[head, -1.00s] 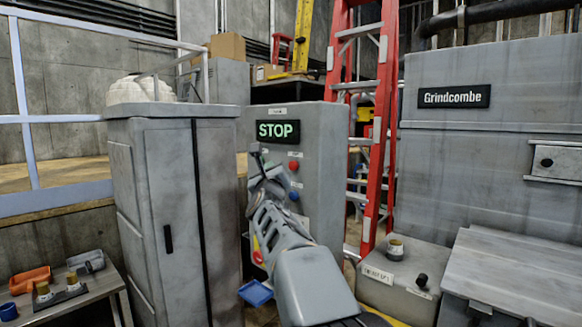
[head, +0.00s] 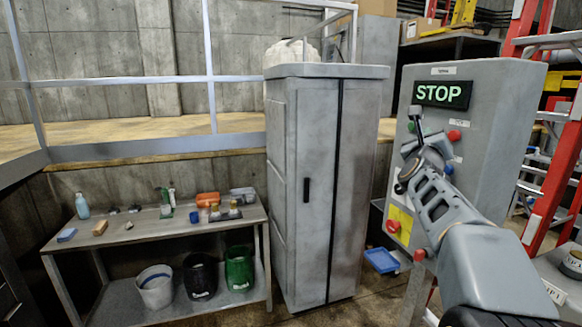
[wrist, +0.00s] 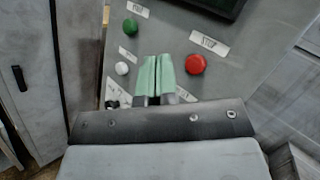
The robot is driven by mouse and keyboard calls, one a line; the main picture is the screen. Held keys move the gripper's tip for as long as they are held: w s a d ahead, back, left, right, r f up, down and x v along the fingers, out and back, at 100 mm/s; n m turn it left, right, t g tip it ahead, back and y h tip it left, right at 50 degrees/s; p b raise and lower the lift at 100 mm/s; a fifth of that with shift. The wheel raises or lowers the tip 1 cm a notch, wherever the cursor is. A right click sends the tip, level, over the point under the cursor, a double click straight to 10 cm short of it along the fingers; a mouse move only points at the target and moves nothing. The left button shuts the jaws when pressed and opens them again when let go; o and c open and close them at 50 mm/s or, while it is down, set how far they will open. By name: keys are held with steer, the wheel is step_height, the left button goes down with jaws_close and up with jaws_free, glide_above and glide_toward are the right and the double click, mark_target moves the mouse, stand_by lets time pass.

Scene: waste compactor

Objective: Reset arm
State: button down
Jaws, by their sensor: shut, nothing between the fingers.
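My gripper (wrist: 157,60) is shut and empty; its two pale green fingers lie side by side in the wrist view. They point at the grey control panel (head: 485,130), and the gap to it is hard to judge. In the wrist view a red stop button (wrist: 196,64) shows to the right of the fingers, and a green button (wrist: 131,28) and a white button (wrist: 122,68) to the left. In the head view my arm reaches up from the lower right in front of the panel; its fingertips are hard to make out there. The panel's display (head: 443,93) reads STOP.
A tall grey cabinet (head: 310,190) stands left of the panel. A workbench (head: 140,238) at the left holds small items, with several bins on its lower shelf. A blue tray (head: 381,260) lies on the floor. A red ladder (head: 556,170) stands at the right.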

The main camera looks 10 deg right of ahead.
steer(key=a+f+n+g+y, duration=0.2)
steer(key=a+f+n+y, duration=0.25)
steer(key=f+n, duration=0.5)
steer(key=a+f+n+g+y, duration=0.2)
steer(key=a+f+n+y, duration=0.25)
steer(key=f+n, duration=0.45)
steer(key=s+a+f+n+g+y, duration=0.1)
steer(key=s+a+f+n+g, duration=0.2)
steer(key=s+a+f+n, duration=0.2)
steer(key=s+a+f+n+g+y, duration=0.1)
steer(key=s+a+f+n+g, duration=0.2)
steer(key=s, duration=0.8)
steer(key=s+a+f+n+g+y, duration=0.1)
steer(key=s+a+f+n+g, duration=0.1)
steer(key=s+a+f+n, duration=0.5)
steer(key=shift+s+a+f+n+g+y, duration=0.4)
steer(key=shift+s+n, duration=0.35)
steer(key=shift+n, duration=1.1)
